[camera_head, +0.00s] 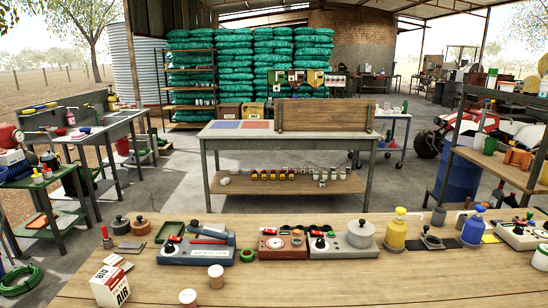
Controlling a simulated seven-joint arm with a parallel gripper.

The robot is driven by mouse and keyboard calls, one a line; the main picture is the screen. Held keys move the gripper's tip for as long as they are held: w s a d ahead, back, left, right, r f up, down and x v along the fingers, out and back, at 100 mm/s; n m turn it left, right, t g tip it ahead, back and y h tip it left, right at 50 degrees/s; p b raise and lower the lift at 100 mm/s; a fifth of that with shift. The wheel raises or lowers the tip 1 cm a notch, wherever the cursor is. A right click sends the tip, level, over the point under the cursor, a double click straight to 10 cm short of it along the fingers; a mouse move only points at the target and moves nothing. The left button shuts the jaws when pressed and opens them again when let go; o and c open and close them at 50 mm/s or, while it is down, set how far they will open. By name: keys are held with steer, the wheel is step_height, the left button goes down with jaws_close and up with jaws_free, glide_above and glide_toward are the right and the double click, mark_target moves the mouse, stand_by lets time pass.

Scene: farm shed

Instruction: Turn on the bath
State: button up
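My gripper is not in view. No thing on the wooden bench is clearly labelled as the bath at this size. Beside that is a pale box device (352,253) with a dark knob (320,243) and a lidded grey pot (361,233) on top. Another pale device with a dark knob (518,231) stands at the far right. Switch states cannot be made out.
A yellow bottle (395,234) and a blue bottle (473,232) stand right of centre. A red and white carton (110,286) and small lidded jars (216,277) are near the front left. The front centre of the wooden bench (360,287) is clear.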

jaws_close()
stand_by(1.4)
